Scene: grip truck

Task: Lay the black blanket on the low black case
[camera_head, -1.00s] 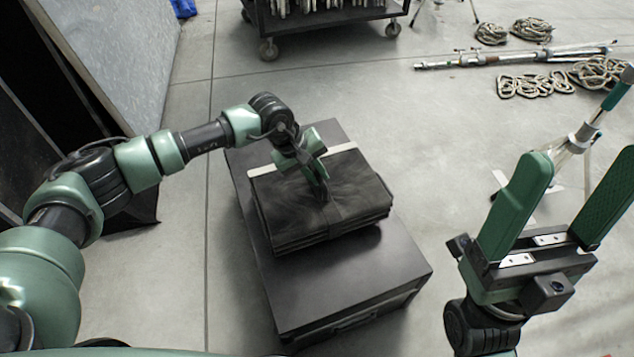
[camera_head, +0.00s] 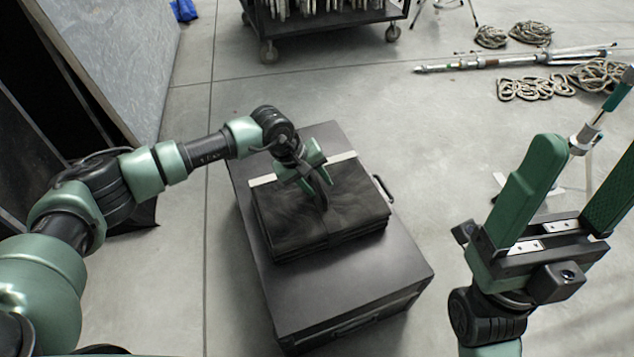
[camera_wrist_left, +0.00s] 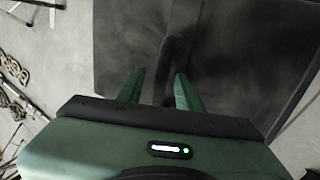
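The folded black blanket (camera_head: 350,205) lies flat in several layers on top of the low black case (camera_head: 350,285), towards its far half. A dark strap (camera_head: 322,190) stands up from the blanket's middle. My left gripper (camera_head: 308,175) is over the blanket. In the left wrist view its two green fingers (camera_wrist_left: 158,90) are apart on either side of the strap (camera_wrist_left: 172,60), with gaps showing. The blanket (camera_wrist_left: 235,70) fills much of that view. My right gripper (camera_head: 588,155) is open and empty, away to the right of the case.
A pale strip (camera_head: 345,157) shows on the case behind the blanket, and a case handle (camera_head: 383,188) at its right side. A wheeled cart (camera_head: 330,25) stands at the back. Rope coils (camera_head: 535,88) and a metal stand (camera_head: 500,63) lie at the far right.

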